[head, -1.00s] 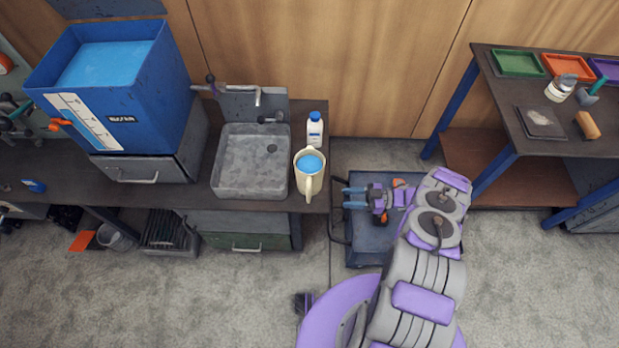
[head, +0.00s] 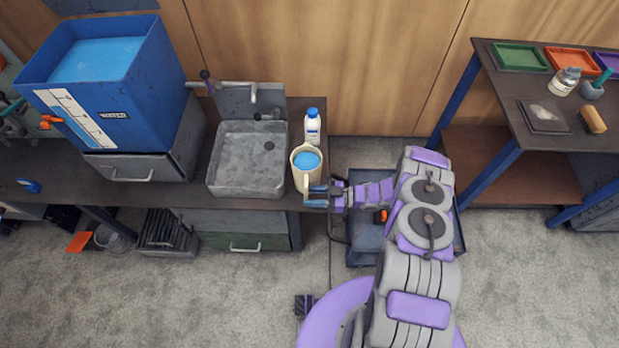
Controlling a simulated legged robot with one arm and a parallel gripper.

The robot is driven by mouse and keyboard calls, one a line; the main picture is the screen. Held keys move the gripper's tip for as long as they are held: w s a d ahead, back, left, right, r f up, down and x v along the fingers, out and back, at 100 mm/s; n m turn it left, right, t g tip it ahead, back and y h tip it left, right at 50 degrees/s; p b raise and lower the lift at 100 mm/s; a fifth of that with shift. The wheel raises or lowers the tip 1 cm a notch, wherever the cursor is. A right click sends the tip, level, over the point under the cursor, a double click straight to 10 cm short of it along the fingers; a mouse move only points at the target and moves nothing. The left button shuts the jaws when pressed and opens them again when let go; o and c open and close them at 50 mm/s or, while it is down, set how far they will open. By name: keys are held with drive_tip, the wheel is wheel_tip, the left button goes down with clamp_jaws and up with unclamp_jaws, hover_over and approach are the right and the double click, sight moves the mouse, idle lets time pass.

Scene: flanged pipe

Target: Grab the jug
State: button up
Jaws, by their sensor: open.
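The jug (head: 306,163) is cream coloured and filled with blue liquid. It stands upright on the dark workbench near its right end, beside the sink. Its handle faces the front of the bench. My gripper (head: 316,196) is open, with its two blue fingers pointing left at the jug's handle. The fingertips are at the handle, one finger on the far side and one on the near side as seen from above. I cannot tell whether they touch it.
A white bottle with a blue cap (head: 312,127) stands just behind the jug. The grey sink (head: 248,172) is to its left, with a large blue tank (head: 100,95) further left. A blue cart (head: 366,240) is under my arm. A second table (head: 500,95) stands at the right.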

drive_tip(key=a, duration=0.2)
drive_tip(key=shift+a, duration=0.35)
drive_tip(key=shift+d, duration=0.65)
drive_tip(key=c, duration=0.5)
drive_tip(key=shift+c, duration=1.4)
drive_tip(key=shift+a, duration=0.45)
clamp_jaws()
drive_tip(key=shift+d, duration=0.2)
